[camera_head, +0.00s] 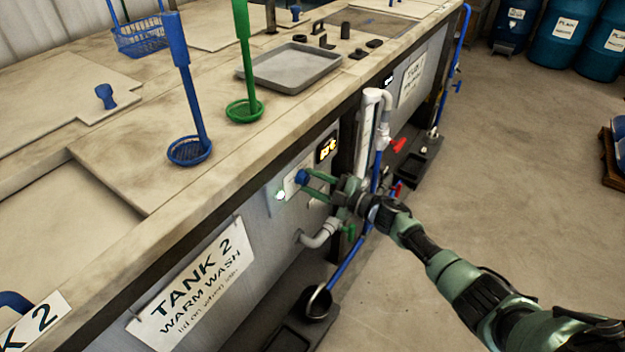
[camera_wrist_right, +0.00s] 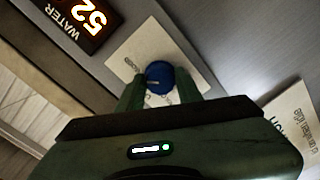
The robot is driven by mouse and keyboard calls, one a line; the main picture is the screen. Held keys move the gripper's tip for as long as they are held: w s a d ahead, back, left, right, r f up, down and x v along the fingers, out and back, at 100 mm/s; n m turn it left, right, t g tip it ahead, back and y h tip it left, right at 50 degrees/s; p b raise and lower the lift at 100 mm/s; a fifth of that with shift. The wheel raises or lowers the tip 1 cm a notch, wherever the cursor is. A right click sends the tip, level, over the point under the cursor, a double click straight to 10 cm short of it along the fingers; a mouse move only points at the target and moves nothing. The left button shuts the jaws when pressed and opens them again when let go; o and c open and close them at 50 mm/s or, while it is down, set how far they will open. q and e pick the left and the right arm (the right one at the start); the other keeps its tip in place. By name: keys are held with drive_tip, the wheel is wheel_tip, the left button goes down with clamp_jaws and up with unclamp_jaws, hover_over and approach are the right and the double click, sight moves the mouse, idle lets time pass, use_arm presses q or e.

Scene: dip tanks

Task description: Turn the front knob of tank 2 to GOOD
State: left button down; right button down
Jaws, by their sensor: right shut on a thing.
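Tank 2 carries a sign, "TANK 2 WARM WASH" (camera_head: 195,287), on its front wall. My right gripper (camera_head: 312,184) reaches in from the right and is shut on the knob. In the right wrist view the blue knob (camera_wrist_right: 159,77) lies between the green fingertips (camera_wrist_right: 160,90). Its plate (camera_wrist_right: 180,55) has lettering that is partly hidden and too small to read. The display (camera_wrist_right: 82,20) reads 52 beside "WATER". My left gripper is out of view.
A grey pipe with a green valve handle (camera_head: 348,232) is just below my right gripper. A vertical pipe with a red handle (camera_head: 398,145) stands to its right. A grey tray (camera_head: 290,67) and blue and green dippers rest on top.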

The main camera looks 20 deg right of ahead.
drive_tip(key=shift+f+m, duration=0.1)
drive_tip(key=shift+m, duration=1.1)
drive_tip(key=c, duration=0.9)
unclamp_jaws()
drive_tip(key=shift+c, duration=0.2)
drive_tip(key=v, duration=0.8)
drive_tip(key=shift+w+f, duration=0.1)
